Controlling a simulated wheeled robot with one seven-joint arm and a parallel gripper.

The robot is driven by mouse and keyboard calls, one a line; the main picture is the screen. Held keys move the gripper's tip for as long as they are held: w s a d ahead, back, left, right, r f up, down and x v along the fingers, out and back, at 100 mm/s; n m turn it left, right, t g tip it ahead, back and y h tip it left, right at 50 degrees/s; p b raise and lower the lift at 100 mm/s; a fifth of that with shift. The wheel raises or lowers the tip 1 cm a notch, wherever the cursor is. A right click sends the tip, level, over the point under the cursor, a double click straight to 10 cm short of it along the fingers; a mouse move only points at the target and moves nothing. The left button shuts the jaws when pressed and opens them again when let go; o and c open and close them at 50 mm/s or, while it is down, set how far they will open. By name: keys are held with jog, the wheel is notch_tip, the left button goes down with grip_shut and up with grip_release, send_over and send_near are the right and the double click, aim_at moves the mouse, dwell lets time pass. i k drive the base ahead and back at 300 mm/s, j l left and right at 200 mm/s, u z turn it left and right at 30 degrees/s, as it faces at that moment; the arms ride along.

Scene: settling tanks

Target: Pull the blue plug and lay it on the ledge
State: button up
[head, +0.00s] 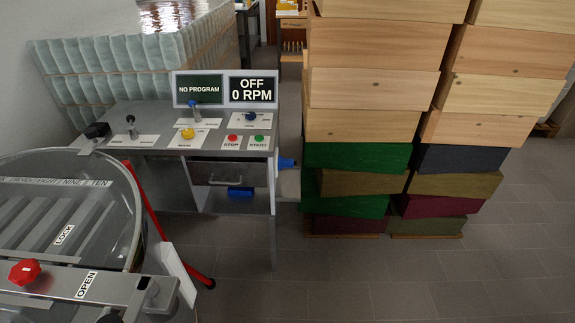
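A blue plug (287,163) sticks out sideways from the right side of the grey control console (150,120), at about the height of its drawer. It looks seated in the console's side panel. A pale grey surface (289,184) shows just below and right of the plug, between the console and the stacked boxes; I cannot tell whether it is the ledge. My gripper is not in view.
The console has knobs, a red stop button (233,138) and a sign (252,89) reading OFF 0 RPM. Stacked wooden boxes (375,85) stand close right of the plug. A round lidded vessel (70,215) fills the lower left. Floor in front is clear.

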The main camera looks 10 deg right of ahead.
aim_at(286, 163)
jog(key=i+l+u, duration=0.15)
jog(key=i+l, duration=0.2)
jog(key=i+l+u, duration=0.15)
jog(key=i+l, duration=0.2)
jog(key=i+l+u, duration=0.15)
jog(key=i+l, duration=0.3)
jog(key=i+l+u, duration=0.1)
jog(key=i+l, duration=0.2)
jog(key=l, duration=0.15)
jog(key=i+l+u, duration=0.15)
jog(key=i+l, duration=0.15)
jog(key=l, duration=0.2)
